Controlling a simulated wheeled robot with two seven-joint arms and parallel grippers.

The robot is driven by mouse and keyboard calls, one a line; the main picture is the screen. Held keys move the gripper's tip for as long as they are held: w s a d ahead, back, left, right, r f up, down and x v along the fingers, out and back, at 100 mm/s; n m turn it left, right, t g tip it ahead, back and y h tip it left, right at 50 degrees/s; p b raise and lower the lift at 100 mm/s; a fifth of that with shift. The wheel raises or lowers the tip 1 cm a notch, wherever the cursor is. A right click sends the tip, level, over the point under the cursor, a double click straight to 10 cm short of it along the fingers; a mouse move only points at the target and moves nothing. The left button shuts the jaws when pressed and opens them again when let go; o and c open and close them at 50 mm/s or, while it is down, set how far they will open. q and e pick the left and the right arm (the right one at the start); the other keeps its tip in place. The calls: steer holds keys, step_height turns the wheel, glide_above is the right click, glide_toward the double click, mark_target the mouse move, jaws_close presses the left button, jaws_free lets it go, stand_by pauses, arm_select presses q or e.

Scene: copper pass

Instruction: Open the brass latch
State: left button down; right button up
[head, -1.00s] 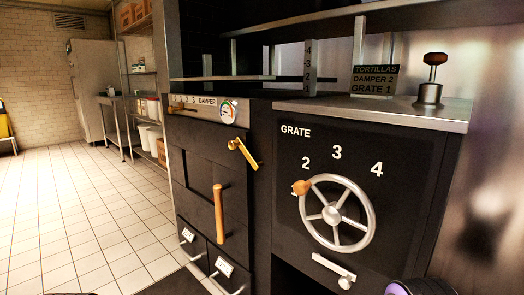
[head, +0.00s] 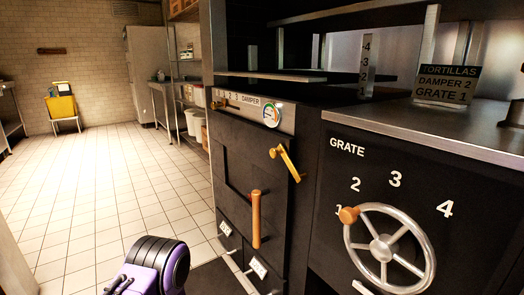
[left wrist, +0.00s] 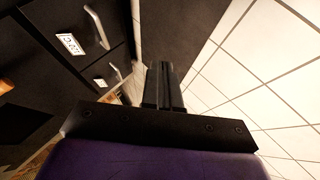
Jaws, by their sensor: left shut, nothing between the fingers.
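The brass latch (head: 285,160) is on the upper right of the black oven door (head: 233,178). It sits tilted, its upper end to the left and lower end to the right. A wooden door handle (head: 256,218) hangs upright below it. My left gripper (left wrist: 164,85) shows in the left wrist view with its fingers together and empty, over the floor and beside the drawer fronts, apart from the latch. In the head view, only a purple and black part of my arm shows at the bottom. My right gripper is not in view.
The grate wheel (head: 385,248) with its wooden knob stands out right of the door. Metal drawer handles (left wrist: 97,27) stick out below the door. A damper panel (head: 250,108) is above it. The tiled floor (head: 110,190) to the left is open, with a yellow bucket (head: 61,108) far back.

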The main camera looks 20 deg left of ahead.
arm_select(q)
steer(key=w+r+n+t+h+p, duration=0.3)
steer(key=w+r+t+h+p, duration=0.1)
steer(key=w+r, duration=0.75)
steer(key=w+r+n+t+h+p, duration=0.4)
steer(key=w+r, duration=0.5)
steer(key=r, duration=0.5)
step_height(320, 180, up, 17)
steer(key=w+g+h+p, duration=0.1)
steer(key=g+h+p, duration=0.1)
steer(key=h, duration=0.4)
steer(key=w+a+m+g+h+p, duration=0.1)
steer(key=g+h+p, duration=0.1)
steer(key=h, duration=0.4)
steer(key=shift+w+a+g+h+p, duration=0.3)
steer(key=shift+g+h+p, duration=0.05)
steer(key=shift+g+h, duration=0.05)
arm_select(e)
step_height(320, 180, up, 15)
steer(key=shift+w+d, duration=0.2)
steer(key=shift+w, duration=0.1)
arm_select(q)
steer(key=shift+r, duration=0.1)
steer(key=s+r+p+x, duration=0.1)
steer(key=s+r+x, duration=0.1)
steer(key=x, duration=1)
steer(key=shift+w+d, duration=0.2)
steer(key=shift+d, duration=0.1)
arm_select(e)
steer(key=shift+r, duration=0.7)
